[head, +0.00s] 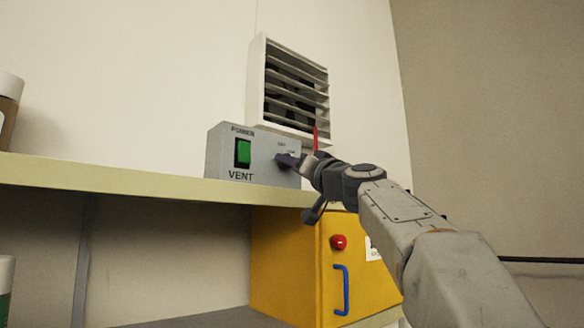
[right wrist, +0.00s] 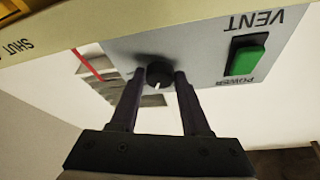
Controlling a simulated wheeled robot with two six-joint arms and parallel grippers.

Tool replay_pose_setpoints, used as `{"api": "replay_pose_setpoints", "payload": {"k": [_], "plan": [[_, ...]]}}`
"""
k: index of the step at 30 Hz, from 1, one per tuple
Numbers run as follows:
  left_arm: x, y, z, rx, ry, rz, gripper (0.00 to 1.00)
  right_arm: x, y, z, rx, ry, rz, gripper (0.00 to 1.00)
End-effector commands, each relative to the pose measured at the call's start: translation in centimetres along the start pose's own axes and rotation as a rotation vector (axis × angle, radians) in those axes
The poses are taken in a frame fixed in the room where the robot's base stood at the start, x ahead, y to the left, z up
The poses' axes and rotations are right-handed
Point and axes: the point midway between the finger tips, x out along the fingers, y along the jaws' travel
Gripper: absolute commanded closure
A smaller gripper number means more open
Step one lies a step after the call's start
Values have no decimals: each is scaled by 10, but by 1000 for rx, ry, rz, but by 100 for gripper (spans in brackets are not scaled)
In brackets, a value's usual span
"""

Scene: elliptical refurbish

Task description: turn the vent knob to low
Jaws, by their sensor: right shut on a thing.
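The grey vent control box (head: 214,157) stands on the shelf, with the label VENT and a green power switch (head: 243,153) on its front. In the right wrist view the box front (right wrist: 200,45) appears upside down. The black round vent knob (right wrist: 159,73) has a white pointer mark. My right gripper (right wrist: 161,80) is shut on the knob, with one finger on each side of it. In the head view my right gripper (head: 290,161) covers the knob and part of its scale. The scale words are too small to read. My left gripper is not in view.
A white louvred vent (head: 252,84) is on the wall behind the box, with a red strip (head: 315,138) near it. The shelf (head: 100,176) carries a jar (head: 9,98) at far left. Below is a yellow cabinet (head: 284,262) with a red button and blue handle.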

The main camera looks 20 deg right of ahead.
Motion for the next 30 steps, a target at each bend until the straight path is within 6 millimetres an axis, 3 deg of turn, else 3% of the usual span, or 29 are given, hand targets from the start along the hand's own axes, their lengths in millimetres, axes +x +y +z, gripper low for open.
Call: {"api": "replay_pose_setpoints", "payload": {"k": [12,30], "plan": [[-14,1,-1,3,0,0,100,1,-4,-2,206,-1,84,100],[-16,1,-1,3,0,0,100,0,-3,-1,246,0,101,100]]}}
